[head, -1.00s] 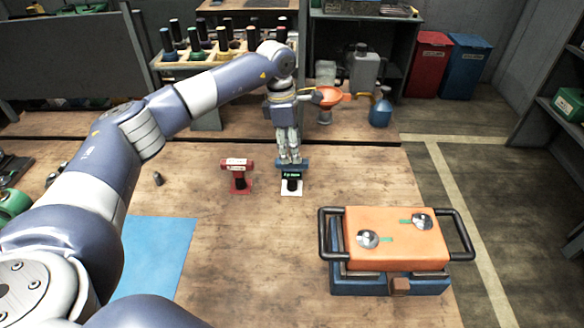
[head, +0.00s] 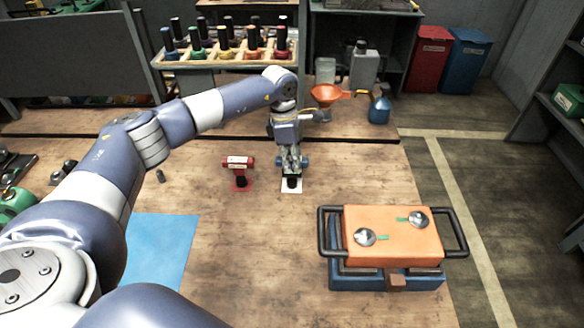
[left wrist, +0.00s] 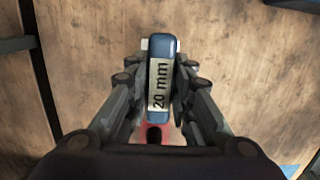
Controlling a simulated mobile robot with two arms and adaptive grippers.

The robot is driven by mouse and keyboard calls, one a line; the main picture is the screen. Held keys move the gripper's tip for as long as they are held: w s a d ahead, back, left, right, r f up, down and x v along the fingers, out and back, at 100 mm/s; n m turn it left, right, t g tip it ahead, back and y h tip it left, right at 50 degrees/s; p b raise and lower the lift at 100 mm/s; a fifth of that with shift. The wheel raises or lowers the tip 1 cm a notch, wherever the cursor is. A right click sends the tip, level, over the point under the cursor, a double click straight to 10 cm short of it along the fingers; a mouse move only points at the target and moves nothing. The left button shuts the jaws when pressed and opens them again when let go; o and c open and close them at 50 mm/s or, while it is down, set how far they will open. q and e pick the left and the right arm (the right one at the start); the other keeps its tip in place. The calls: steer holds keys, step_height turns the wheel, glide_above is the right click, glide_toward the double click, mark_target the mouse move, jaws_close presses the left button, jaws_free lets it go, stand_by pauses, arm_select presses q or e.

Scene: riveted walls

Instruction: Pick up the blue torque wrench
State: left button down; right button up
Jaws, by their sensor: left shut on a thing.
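The blue torque wrench (head: 305,162) is upright, its black foot at a white square pad (head: 292,188) on the workbench. My left gripper (head: 291,166) reaches down from above and is shut on its head. In the left wrist view, the blue wrench (left wrist: 160,92) lies between the two fingers of the gripper (left wrist: 162,95), with a label reading "20 mm" facing the camera. The fingers hide part of the wrench in the head view. I cannot tell whether its foot touches the pad. My right gripper is not in view.
A red tool (head: 239,172) of similar shape stands close to the left. An orange-topped case (head: 392,236) with black handles sits at the front right. A blue mat (head: 160,252) lies at the left. An orange funnel (head: 326,94) and a blue bottle (head: 379,110) stand behind.

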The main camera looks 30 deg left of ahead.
arm_select(q)
steer(key=shift+w+r, duration=0.1)
steer(key=shift+r+b, duration=0.35)
steer(key=shift+r, duration=0.05)
step_height(320, 180, up, 2)
steer(key=shift+r+b, duration=0.25)
steer(key=shift+b, duration=0.6)
steer(key=s+a+b, duration=0.2)
steer(key=s+a, duration=0.1)
steer(key=s, duration=0.4)
steer(key=s+a+r+b, duration=0.1)
steer(key=s+a+b, duration=0.1)
steer(key=s+a, duration=0.2)
steer(key=s, duration=0.3)
steer(key=shift+s+r, duration=0.3)
